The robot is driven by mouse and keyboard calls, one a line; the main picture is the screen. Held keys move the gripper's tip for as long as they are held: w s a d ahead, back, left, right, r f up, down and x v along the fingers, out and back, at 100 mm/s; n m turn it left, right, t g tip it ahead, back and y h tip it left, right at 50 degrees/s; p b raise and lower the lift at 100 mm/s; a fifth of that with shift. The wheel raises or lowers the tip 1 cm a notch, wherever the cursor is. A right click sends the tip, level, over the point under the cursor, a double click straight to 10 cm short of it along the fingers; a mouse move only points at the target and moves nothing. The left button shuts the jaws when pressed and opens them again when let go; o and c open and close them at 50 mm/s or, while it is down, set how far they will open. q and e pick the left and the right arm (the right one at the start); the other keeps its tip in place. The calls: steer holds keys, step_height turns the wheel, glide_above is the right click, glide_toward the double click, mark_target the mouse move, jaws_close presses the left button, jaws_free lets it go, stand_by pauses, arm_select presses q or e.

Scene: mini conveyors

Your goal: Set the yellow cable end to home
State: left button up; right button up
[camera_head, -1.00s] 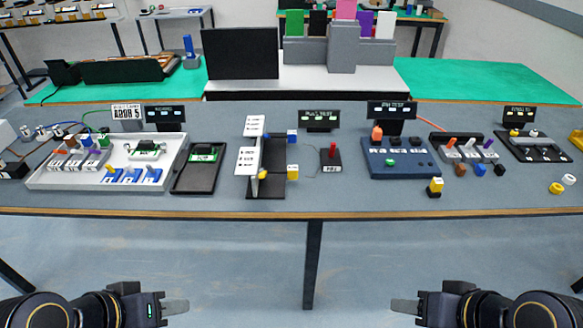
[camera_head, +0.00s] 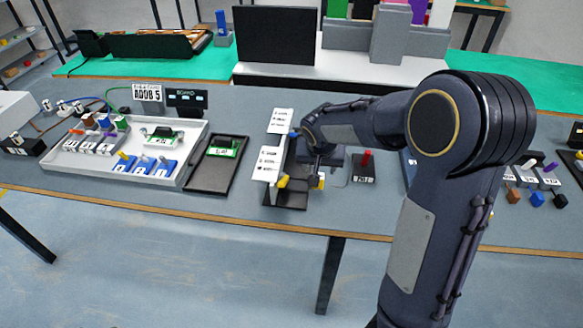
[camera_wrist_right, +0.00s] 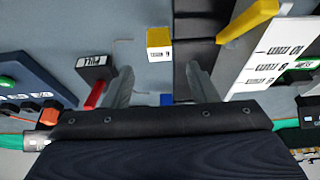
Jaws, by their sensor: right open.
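A yellow block (camera_head: 317,181) with a white label stands beside the black rail with the white scale panels (camera_head: 267,163); it also shows in the right wrist view (camera_wrist_right: 158,38). A yellow handle (camera_head: 283,181) sticks out at the near end of the rail, seen in the wrist view too (camera_wrist_right: 248,19). I cannot tell which is the cable end. My right gripper (camera_wrist_right: 160,68) is open and empty above the table, its fingertips just short of the yellow block in the wrist view. A blue block (camera_wrist_right: 166,99) shows between its fingers, partly hidden. My left gripper is out of view.
A black box with a red lever (camera_wrist_right: 92,95) stands close beside one right finger. A black tray with a green board (camera_head: 214,172) and a large white tray (camera_head: 60,180) lie to the left. My right arm hides much of the table's right side.

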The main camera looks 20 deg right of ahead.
steer(key=x, duration=0.7)
steer(key=shift+w+d+f, duration=0.15)
steer(key=shift+f, duration=0.2)
steer(key=shift+c, duration=0.3)
